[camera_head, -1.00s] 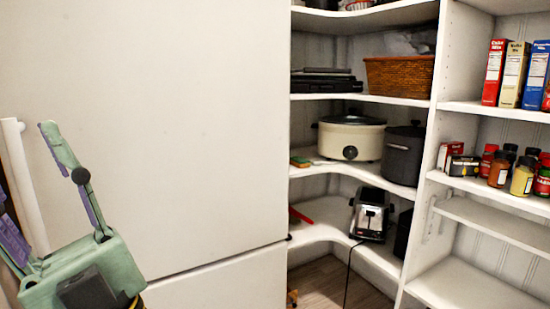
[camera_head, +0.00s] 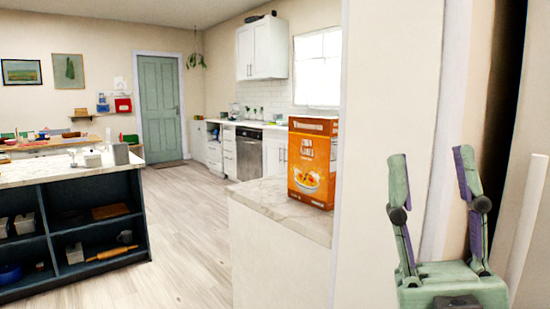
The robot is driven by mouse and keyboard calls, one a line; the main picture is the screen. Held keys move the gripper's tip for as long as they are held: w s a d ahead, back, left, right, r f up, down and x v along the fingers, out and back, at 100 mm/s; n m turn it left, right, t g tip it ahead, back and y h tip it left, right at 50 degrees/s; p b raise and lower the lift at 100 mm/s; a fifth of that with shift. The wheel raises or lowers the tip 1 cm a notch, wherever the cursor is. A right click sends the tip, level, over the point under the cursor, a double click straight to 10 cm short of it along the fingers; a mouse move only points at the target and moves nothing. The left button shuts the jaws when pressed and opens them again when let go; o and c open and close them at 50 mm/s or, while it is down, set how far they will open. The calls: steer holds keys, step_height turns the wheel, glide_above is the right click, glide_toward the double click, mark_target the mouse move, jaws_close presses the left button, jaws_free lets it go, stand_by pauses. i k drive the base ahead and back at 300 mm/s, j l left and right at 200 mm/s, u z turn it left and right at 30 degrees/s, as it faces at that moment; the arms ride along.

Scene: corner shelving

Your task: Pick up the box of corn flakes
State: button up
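An orange box of corn flakes (camera_head: 312,163) stands upright on a pale marble-topped counter (camera_head: 252,196), a little right of the picture's middle. A bowl of cereal is printed on its front. My gripper (camera_head: 430,155) is at the right of the picture, pointing up. Its two green and purple fingers are spread apart with nothing between them. It is to the right of the box and clearly apart from it, with a pale wall edge between them in the picture.
A dark island (camera_head: 75,225) with open shelves and a pale top stands at the left. Wooden floor (camera_head: 185,235) lies clear between it and the box's counter. A white wall edge (camera_head: 385,150) rises right of the box. A green door (camera_head: 159,107) and kitchen counters are farther back.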

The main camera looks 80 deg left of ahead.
mark_target(313, 146)
steer(key=u, duration=2.3)
steer(key=i+j+z, duration=0.2)
steer(key=j+z, duration=0.25)
steer(key=i+j+z, duration=0.2)
steer(key=j+z, duration=0.25)
steer(key=i+j+z, duration=0.15)
steer(key=j, duration=0.4)
steer(key=j+z, duration=0.15)
steer(key=j, duration=0.35)
steer(key=i+j, duration=0.1)
steer(key=j, duration=0.8)
steer(key=i+j, duration=0.1)
steer(key=j, duration=0.8)
steer(key=j+z, duration=0.1)
steer(key=j, duration=0.8)
steer(key=i, duration=0.05)
